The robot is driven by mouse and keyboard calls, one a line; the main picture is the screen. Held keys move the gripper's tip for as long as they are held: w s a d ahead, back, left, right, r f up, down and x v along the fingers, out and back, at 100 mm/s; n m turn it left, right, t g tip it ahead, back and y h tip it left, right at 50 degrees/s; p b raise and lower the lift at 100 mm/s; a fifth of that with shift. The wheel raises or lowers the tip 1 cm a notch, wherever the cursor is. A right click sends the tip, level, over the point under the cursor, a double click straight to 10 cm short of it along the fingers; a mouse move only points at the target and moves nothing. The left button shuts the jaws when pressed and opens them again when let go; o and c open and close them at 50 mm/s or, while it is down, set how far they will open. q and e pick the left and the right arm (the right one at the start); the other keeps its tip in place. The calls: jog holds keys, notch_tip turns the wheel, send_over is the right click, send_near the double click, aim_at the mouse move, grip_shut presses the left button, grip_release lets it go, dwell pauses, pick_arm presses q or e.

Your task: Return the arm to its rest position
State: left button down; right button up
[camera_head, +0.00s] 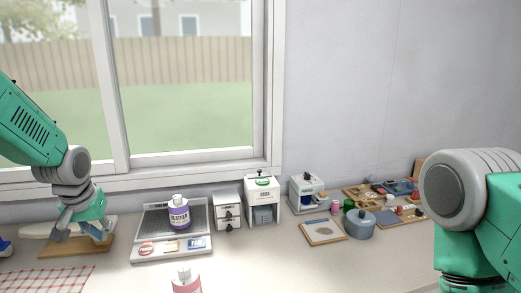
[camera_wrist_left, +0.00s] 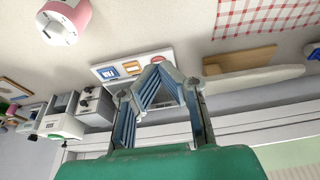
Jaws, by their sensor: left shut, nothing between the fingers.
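My left arm comes in from the left in the head view. Its gripper (camera_head: 80,231) is above the wooden board (camera_head: 84,243) at the left of the counter. In the left wrist view the gripper (camera_wrist_left: 158,68) has its fingers meeting at the tips, shut and empty. My right arm shows at the right edge of the head view, but its gripper is out of the picture.
A white drawer box (camera_head: 227,211), white dispenser (camera_head: 262,200) and grey-blue pot (camera_head: 359,224) stand to the right. A checkered cloth (camera_head: 50,280) lies front left.

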pick_arm(q)
jog(key=s+d+f+m+g, duration=0.1)
jog(key=s+d+f, duration=0.2)
jog(key=s+f, duration=0.65)
jog(key=s+d+f+g, duration=0.1)
jog(key=s+d+f, duration=0.1)
jog(key=s+f, duration=0.75)
jog(key=s+d+f+g, duration=0.1)
jog(key=s+f, duration=0.2)
jog(key=s, duration=0.3)
jog(key=s+d+f+m+h, duration=0.1)
jog(key=s+f, duration=0.2)
jog(key=s, duration=0.3)
jog(key=s+d+f+g, duration=0.1)
jog(key=s+f, duration=0.2)
jog(key=s, duration=0.3)
notch_tip(320, 180, down, 16)
jog(key=w+d+m+t+b, duration=0.1)
jog(key=w+b, duration=0.1)
jog(key=b, duration=1.5)
pick_arm(e)
notch_tip(320, 180, down, 17)
jog(key=shift+w, duration=0.35)
pick_arm(q)
jog(key=shift+d, duration=0.1)
jog(key=shift+w, duration=0.1)
